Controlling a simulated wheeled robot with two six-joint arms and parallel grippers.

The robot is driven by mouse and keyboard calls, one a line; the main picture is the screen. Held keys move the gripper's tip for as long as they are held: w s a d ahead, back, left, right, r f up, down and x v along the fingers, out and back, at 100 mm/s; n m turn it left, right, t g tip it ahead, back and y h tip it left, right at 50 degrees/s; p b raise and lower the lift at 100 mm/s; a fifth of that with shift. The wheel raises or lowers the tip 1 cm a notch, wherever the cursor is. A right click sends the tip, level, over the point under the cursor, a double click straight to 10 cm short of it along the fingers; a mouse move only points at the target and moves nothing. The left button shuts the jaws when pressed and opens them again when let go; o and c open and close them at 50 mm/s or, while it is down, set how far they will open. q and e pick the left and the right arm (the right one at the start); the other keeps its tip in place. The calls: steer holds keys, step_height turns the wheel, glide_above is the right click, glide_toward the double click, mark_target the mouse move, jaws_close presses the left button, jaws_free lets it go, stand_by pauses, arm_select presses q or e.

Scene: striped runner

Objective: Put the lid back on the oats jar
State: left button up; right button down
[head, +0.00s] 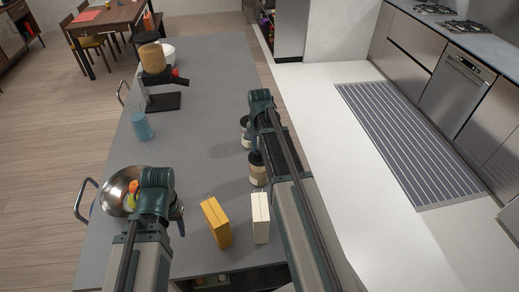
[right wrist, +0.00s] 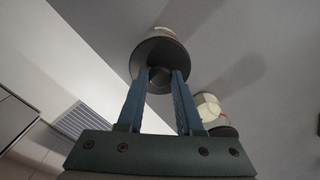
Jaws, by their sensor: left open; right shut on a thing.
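My right gripper (right wrist: 162,76) is shut on a dark round lid (right wrist: 143,50), with a finger on each side of its middle. Beyond the lid, a pale jar with a reddish edge (right wrist: 163,31) is partly hidden. A second pale jar (right wrist: 206,104) with a dark top stands to the right in the right wrist view. In the head view, a near jar (head: 257,174) and a farther jar (head: 244,124) stand beside my right arm, which partly covers them. I cannot tell which is the oats jar. My left gripper (head: 165,210) is open beside the metal bowl.
The metal bowl (head: 114,196) holds colourful items. A yellow box (head: 216,223) and a cream box (head: 260,218) stand near the front. A blue cup (head: 142,127) and a coffee maker (head: 160,100) stand at the left. The grey counter's middle (head: 200,130) is clear.

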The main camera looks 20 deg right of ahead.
stand_by(0.4)
jaws_free()
stand_by(0.4)
steer(key=shift+r, duration=0.1)
steer(key=shift+r+p, duration=3.45)
steer(key=shift+p, duration=0.05)
jaws_close()
steer(key=shift+f, duration=0.3)
steer(key=shift+f+b, duration=2.7)
steer(key=shift+b, duration=0.3)
